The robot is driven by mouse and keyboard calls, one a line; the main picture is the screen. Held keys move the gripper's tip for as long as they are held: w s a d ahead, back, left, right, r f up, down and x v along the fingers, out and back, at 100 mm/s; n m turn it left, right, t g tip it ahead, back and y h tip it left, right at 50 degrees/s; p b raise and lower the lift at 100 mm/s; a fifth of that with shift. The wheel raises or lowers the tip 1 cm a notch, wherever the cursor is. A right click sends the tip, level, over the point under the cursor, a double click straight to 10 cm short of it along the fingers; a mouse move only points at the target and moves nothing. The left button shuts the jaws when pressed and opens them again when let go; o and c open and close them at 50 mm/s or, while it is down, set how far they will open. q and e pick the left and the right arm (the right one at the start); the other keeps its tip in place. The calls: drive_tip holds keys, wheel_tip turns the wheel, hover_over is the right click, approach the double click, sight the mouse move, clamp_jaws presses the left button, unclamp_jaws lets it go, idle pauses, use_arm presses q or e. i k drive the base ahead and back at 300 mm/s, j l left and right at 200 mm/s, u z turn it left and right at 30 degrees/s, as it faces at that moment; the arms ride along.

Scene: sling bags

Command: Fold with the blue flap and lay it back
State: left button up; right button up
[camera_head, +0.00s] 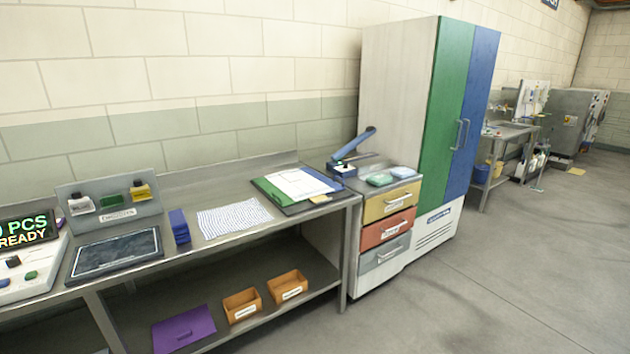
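A flat piece lies on a dark board (298,209) near the right end of the metal bench. It has a white middle (297,185), a green strip (268,191) on its left and a blue flap (325,178) on its right. The blue flap looks spread out flat beside the white part. I cannot tell at this size how the parts join. Neither of my grippers shows in this view.
The bench (200,250) also holds a patterned sheet (233,219), a blue block (179,226) and a dark panel (115,252). A drawer unit (388,230) with a blue lever tool (352,150) stands beside it. Floor (480,290) is clear at right.

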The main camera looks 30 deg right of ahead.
sight(333, 185)
drive_tip(key=i+l, duration=0.6)
drive_tip(key=i+l+z, duration=0.1)
drive_tip(key=i+l, duration=0.45)
drive_tip(key=l, duration=0.25)
